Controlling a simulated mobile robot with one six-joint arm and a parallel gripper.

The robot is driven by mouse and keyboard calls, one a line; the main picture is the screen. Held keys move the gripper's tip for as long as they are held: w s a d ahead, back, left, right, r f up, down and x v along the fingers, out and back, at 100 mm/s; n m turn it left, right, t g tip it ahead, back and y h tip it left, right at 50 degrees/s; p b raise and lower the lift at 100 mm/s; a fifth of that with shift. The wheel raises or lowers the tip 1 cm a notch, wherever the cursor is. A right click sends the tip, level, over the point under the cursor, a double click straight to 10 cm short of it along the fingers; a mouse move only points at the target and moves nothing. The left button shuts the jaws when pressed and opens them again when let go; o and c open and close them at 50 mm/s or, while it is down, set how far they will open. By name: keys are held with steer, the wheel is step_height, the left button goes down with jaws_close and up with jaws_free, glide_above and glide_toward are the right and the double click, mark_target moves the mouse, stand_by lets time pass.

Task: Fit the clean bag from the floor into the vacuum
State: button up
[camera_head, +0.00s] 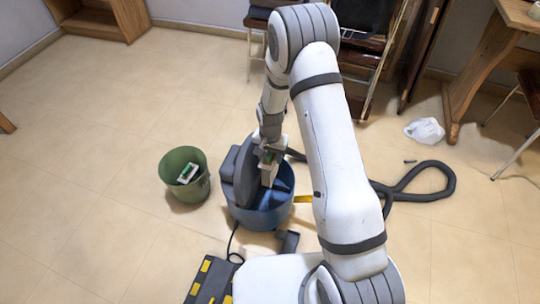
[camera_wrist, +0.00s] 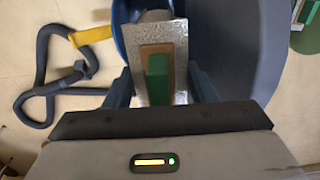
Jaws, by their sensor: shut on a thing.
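My gripper (camera_head: 269,152) is shut on a bag with a pale, speckled body and a brown and green collar (camera_wrist: 158,80). In the wrist view the bag sits between my two fingers (camera_wrist: 161,92). In the head view the bag (camera_head: 268,174) is upright at the opening of the vacuum's blue tub (camera_head: 262,218), partly inside its rim. Whether it touches the inside cannot be told. The vacuum's dark grey lid (camera_head: 245,172) stands raised at the left of the tub. The tub's blue rim (camera_wrist: 122,30) also shows in the wrist view.
A green bucket (camera_head: 172,165) left of the vacuum holds another bag with a green collar (camera_head: 187,173). A dark hose (camera_head: 425,196) curls on the floor at right. A yellow piece (camera_head: 303,199) is beside the tub. A white plastic bag (camera_head: 425,130) lies farther right. The left floor is clear.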

steer(key=shift+f+b, duration=1.2)
steer(key=shift+f, duration=0.55)
step_height(320, 180, down, 12)
steer(key=b, duration=0.8)
stand_by(2.8)
steer(key=o, duration=1.4)
steer(key=shift+a, duration=0.1)
